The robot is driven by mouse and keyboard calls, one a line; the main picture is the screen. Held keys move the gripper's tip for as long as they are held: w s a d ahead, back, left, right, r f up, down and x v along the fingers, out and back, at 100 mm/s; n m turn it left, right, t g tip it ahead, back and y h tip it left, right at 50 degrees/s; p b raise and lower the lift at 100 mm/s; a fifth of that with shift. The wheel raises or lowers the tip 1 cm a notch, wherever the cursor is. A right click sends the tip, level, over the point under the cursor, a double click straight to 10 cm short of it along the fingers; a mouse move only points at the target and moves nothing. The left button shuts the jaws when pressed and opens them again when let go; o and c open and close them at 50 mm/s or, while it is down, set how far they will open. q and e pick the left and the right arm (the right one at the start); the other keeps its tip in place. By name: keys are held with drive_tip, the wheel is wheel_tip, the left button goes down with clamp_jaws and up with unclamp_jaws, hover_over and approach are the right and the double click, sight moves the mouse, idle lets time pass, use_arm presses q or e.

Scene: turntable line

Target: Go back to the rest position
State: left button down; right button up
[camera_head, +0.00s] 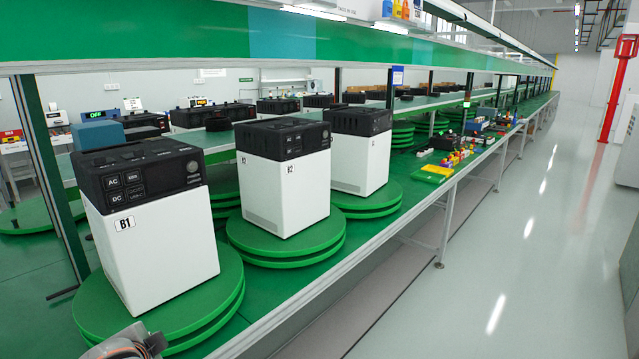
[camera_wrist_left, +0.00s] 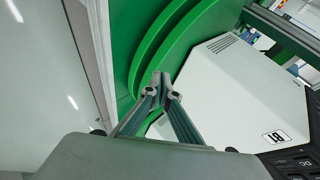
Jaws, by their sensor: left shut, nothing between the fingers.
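My left gripper (camera_wrist_left: 161,83) shows in the left wrist view with its two fingers together and nothing between them. A grey part of my left arm shows at the bottom left edge of the head view, in front of the nearest turntable. The white unit B1 (camera_head: 157,250) with a black top stands upright on a green turntable (camera_head: 215,300). In the wrist view, B1 (camera_wrist_left: 232,90) and the turntable edge (camera_wrist_left: 150,60) lie beyond the fingertips, and I cannot tell how far. My right gripper is not in view.
Two more white units (camera_head: 285,190) (camera_head: 361,160) stand on turntables farther along the green bench. A green overhead beam (camera_head: 200,35) spans the bench. The grey floor aisle (camera_head: 520,260) to the right is clear.

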use_arm(q)
drive_tip(key=s+a+f+n+g, duration=0.1)
drive_tip(key=s+f, duration=0.5)
drive_tip(key=s, duration=0.6)
drive_tip(key=s+a+f+n+g, duration=0.15)
drive_tip(key=s+f, duration=0.45)
drive_tip(key=s, duration=0.6)
drive_tip(key=w+d+f+n+t+h, duration=0.1)
drive_tip(key=d+f+h, duration=0.5)
drive_tip(key=d+f, duration=0.8)
drive_tip(key=d+n+t, duration=0.1)
drive_tip(key=d+t, duration=0.1)
drive_tip(key=d, duration=0.1)
drive_tip(key=shift+w+f+n, duration=0.15)
drive_tip(key=shift+w+n, duration=0.2)
